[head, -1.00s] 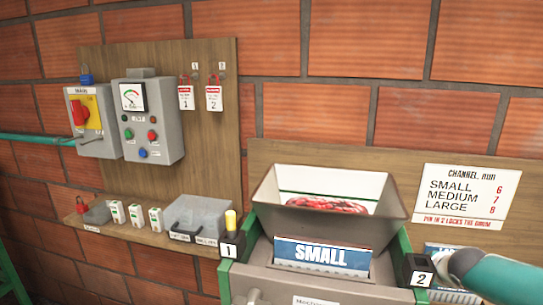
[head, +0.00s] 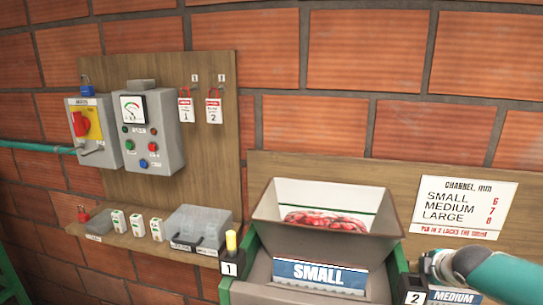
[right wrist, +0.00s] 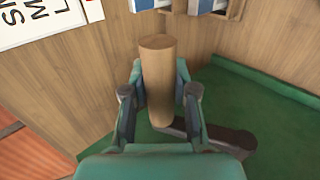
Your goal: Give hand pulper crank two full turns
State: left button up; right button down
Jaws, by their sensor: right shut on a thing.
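The hand pulper shows in the head view with its grey hopper (head: 330,237) holding red cherries (head: 325,219). A blue SMALL plate (head: 320,275) stands in front of the hopper. In the right wrist view, my right gripper (right wrist: 160,92) is shut on the upright wooden crank handle (right wrist: 157,75). A dark crank arm (right wrist: 215,136) runs from the handle's lower end to the right. In the head view my right arm (head: 485,272) comes in from the right, and its fingers and the crank are hidden or out of frame. My left gripper is not in view.
A wooden board (head: 160,75) on the brick wall carries a switch box (head: 92,132), a control box (head: 148,127) and two tags. A shelf below holds small boxes and a clear bin (head: 199,227). A channel sign (head: 465,201) hangs behind my right arm.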

jog(key=shift+s+a+r, duration=0.1)
jog(key=shift+s+r, duration=0.2)
jog(key=shift+r, duration=0.2)
jog(key=shift+s+a+r, duration=0.1)
jog(key=shift+s+r, duration=0.2)
jog(key=shift+r, duration=0.2)
jog(key=shift+s, duration=0.1)
jog(key=v, duration=0.3)
jog(key=shift+s+p, duration=0.3)
jog(key=shift+s, duration=0.15)
jog(key=shift+s+a, duration=0.1)
